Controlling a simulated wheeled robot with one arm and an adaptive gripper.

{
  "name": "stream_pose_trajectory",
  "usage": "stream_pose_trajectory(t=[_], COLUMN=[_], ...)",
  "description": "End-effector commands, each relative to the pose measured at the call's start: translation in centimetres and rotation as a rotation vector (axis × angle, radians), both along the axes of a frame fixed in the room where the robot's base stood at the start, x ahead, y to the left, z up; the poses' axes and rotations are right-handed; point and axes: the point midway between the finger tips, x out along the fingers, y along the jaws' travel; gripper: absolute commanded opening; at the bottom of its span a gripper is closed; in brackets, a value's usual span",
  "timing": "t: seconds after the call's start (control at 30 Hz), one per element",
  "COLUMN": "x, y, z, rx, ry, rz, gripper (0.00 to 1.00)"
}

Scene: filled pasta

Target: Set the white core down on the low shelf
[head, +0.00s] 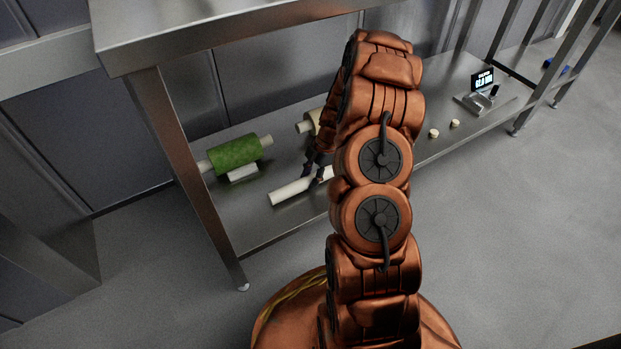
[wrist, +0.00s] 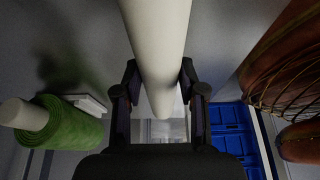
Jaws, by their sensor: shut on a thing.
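The white core (head: 290,190) is a plain pale tube, seen at the front part of the low shelf (head: 250,212) in the head view. My gripper (head: 319,168) is shut on it, partly hidden behind my arm. In the wrist view the white core (wrist: 158,50) runs between the two fingers of my gripper (wrist: 158,88), one on each side. The core lies roughly level, at or just above the shelf surface; I cannot tell whether it touches.
A green roll (head: 234,153) on a pale core rests on a small white support behind the white core. A cream roll (head: 311,121) lies farther back. Two small pale discs (head: 433,133) and a scale (head: 484,92) stand right. The upper tabletop (head: 190,30) overhangs the shelf.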

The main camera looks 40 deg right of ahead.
Motion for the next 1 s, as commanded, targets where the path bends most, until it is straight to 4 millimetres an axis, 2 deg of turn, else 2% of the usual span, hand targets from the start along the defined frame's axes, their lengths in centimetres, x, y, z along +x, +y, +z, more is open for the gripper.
stream_pose_trajectory(t=[0.4,0.43,0.67,1.0], x=[0.03,0.03,0.01,0.0], y=[-0.01,-0.02,-0.02,-0.03], z=[-0.85,-0.84,-0.76,-0.65], rx=[-0.001,-0.001,-0.001,-0.001], ry=[-0.001,-0.001,-0.001,-0.001], rz=[0.001,0.001,0.001,0.001], gripper=[0.0,0.41,0.65,0.65])
